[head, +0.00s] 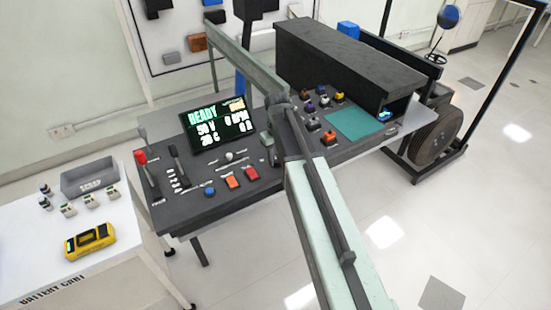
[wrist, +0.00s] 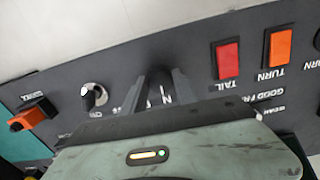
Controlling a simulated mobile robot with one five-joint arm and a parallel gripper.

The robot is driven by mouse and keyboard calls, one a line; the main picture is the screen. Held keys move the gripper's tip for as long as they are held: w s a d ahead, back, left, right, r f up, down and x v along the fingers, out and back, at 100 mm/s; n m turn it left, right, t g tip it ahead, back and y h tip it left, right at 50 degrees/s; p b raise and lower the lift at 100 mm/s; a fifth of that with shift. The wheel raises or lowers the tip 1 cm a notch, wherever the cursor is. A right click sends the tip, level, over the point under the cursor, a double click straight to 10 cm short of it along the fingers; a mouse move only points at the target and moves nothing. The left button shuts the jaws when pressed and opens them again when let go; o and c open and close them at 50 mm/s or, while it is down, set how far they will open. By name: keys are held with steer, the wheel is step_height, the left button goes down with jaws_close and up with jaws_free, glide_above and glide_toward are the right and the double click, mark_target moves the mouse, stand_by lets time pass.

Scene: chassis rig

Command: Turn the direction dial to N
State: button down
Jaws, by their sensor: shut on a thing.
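My gripper (wrist: 161,82) is in the middle of the wrist view, its two dark fingers close together against the black control panel (wrist: 130,58). They are shut on a dark knob (wrist: 158,94), which appears to be the direction dial. Only a small part of the knob shows between the fingers. A white N is printed close beside it; other marks around it are mostly covered by my gripper. Which way the dial points cannot be told. In the head view my arm hides the dial and the fingertips.
A red TAIL switch (wrist: 228,60) and an orange TURN switch (wrist: 277,47) lie right of the fingers in the wrist view. A round knob (wrist: 95,95) and an orange-topped switch (wrist: 33,115) lie left. The console's lit screen (head: 217,124) reads READY.

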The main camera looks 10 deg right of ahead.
mark_target(277, 160)
stand_by(0.4)
steer(key=c, duration=1)
jaws_free()
steer(key=shift+o, duration=0.2)
step_height(277, 160, up, 8)
steer(key=p, duration=0.8)
steer(key=shift+f, duration=0.1)
